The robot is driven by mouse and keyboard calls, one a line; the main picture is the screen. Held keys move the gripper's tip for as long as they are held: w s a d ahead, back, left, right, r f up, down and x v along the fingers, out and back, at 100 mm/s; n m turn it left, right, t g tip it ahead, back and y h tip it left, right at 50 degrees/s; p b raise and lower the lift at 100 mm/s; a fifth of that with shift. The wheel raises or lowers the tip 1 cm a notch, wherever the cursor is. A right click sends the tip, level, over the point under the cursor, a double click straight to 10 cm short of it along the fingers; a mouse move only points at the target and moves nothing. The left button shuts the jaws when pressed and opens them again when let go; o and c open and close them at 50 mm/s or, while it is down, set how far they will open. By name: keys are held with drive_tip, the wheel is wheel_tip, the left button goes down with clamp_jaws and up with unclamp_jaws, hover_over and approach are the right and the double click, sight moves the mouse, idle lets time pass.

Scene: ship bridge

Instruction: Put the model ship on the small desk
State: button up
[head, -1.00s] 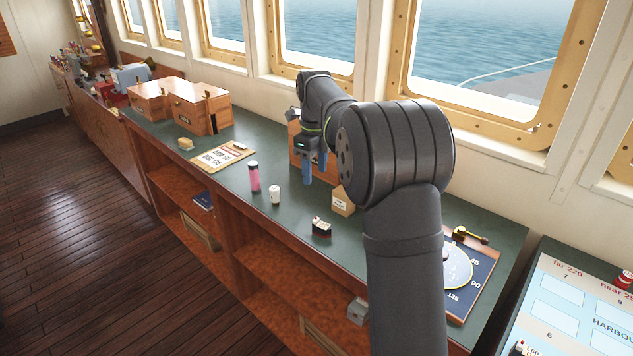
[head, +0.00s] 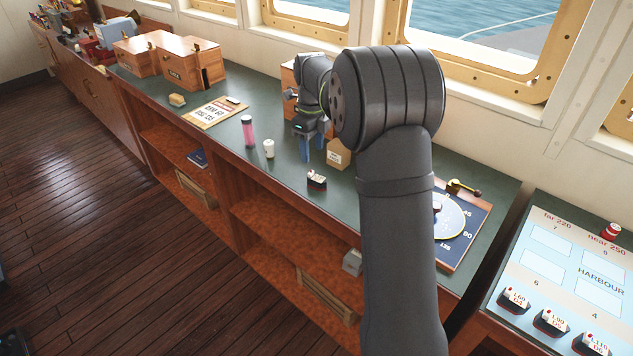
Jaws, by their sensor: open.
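A small model ship (head: 317,180), dark with a red lower hull and a white top, sits on the green counter top (head: 285,190). My gripper (head: 315,155) is open above the counter, its blue fingers pointing down, just behind the ship and apart from it. Nothing shows between the fingers. A separate desk (head: 535,240) at the right has a light-blue harbour chart top; it may be the small desk. Several similar model ships stand along its near part, one of them here (head: 551,322). A small red object (head: 610,231) stands at its far edge.
A cardboard box (head: 338,154) stands right beside my gripper. A white cup (head: 269,149) and pink bottle (head: 248,132) stand to its left. A clipboard (head: 215,112) and wooden boxes (head: 190,70) lie farther left. A dial board (head: 460,225) is partly behind my arm.

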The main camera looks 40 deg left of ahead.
sight(312, 172)
wheel_tip(312, 172, down, 9)
drive_tip(key=shift+a+f, duration=0.1)
idle(0.4)
drive_tip(key=shift+c, duration=0.2)
drive_tip(key=c, duration=1.1)
